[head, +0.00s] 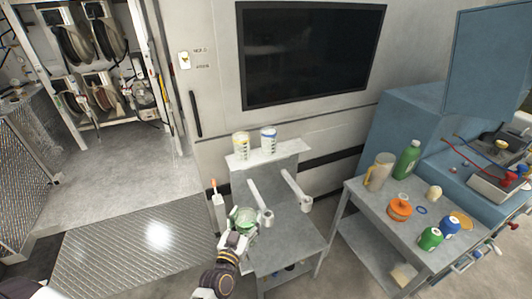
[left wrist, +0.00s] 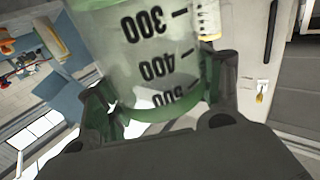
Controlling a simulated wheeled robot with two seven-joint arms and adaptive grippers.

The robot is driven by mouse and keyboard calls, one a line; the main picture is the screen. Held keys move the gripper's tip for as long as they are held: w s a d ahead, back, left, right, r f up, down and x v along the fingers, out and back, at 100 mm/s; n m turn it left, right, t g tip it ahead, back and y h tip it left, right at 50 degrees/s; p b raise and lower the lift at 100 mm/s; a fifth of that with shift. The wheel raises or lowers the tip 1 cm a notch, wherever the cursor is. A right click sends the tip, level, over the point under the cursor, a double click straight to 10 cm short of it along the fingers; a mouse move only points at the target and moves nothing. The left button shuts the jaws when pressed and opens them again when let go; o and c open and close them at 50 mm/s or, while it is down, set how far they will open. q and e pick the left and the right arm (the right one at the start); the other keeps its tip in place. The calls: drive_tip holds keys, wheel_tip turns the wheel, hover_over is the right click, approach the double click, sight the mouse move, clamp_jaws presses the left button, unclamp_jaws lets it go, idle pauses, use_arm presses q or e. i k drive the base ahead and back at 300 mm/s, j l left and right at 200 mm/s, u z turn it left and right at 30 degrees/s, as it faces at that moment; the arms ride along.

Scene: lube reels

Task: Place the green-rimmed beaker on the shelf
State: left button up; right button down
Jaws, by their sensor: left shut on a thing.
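The green-rimmed beaker (head: 243,216) is clear with a green rim, in my left gripper (head: 236,238) in the head view, over the left part of the grey cart. In the left wrist view the beaker (left wrist: 155,55) shows black marks 300, 400 and 500, upside down in the picture. The fingers of my left gripper (left wrist: 165,105) are shut on its two sides. The shelf (head: 268,153) is a pale raised ledge behind the cart, farther than the beaker. A yellow-marked beaker (head: 240,146) and a blue-rimmed beaker (head: 269,139) stand on it. My right gripper is out of view.
Two pale cylindrical arms (head: 260,200) stick out from the cart's back panel (head: 265,176), right of the beaker. The shelf's right part is bare. A side table (head: 380,215) at right holds bottles, a jug and small containers. A dark screen (head: 308,50) hangs above.

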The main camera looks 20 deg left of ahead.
sight(294, 146)
drive_tip(key=i+l+u, duration=0.4)
drive_tip(key=l, duration=0.25)
drive_tip(key=i+l+u, duration=0.15)
drive_tip(key=u, duration=0.15)
drive_tip(key=i+l+u, duration=0.25)
drive_tip(key=i, duration=0.1)
